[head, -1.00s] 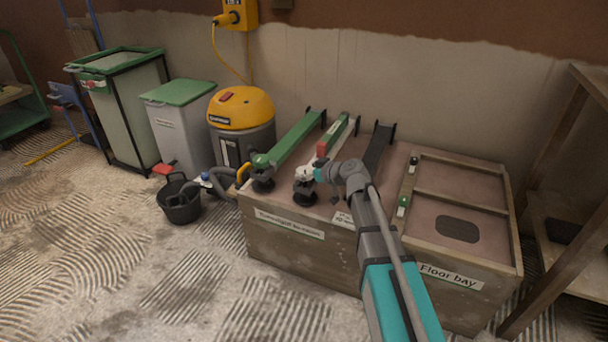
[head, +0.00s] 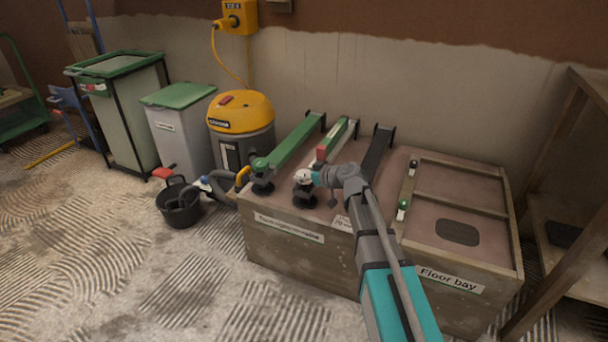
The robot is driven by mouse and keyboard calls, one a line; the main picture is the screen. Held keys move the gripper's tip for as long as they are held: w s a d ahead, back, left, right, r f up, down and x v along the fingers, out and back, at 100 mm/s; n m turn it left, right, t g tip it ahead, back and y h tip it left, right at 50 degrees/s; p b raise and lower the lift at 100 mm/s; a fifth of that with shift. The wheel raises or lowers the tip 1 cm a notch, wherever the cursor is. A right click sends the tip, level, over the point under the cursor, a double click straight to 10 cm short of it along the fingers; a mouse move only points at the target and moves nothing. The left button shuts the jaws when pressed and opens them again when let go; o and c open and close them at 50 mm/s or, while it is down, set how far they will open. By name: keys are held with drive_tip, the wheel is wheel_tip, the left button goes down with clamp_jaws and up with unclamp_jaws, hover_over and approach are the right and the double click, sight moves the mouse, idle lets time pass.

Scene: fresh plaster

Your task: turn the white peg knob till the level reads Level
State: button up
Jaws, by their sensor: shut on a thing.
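The white peg knob (head: 303,177) sits at the near end of the middle rail, on a dark foot (head: 304,196) on the wooden bench. My gripper (head: 315,178) is at the knob from its right side and is shut on it; the fingers are small and partly hidden by the wrist. A green level with a red-and-white part (head: 335,138) lies along the middle rail behind the knob. Its reading is too small to make out.
A green rail with a green knob (head: 260,163) lies to the left, and a dark rail (head: 378,150) to the right. The floor bay frame (head: 462,190) is at the right of the bench. A yellow vacuum (head: 241,112) and a black bucket (head: 180,205) stand left.

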drive_tip(key=shift+m+t+h, duration=0.4)
drive_tip(key=shift+m+t, duration=0.2)
drive_tip(key=shift+m+t+h, duration=0.8)
drive_tip(key=shift+m, duration=0.1)
drive_tip(key=shift+m+h, duration=0.4)
drive_tip(key=shift+d+m+t+h, duration=0.1)
drive_tip(key=shift+m+t+h, duration=0.9)
drive_tip(key=shift+m+h, duration=0.55)
drive_tip(key=o, duration=1)
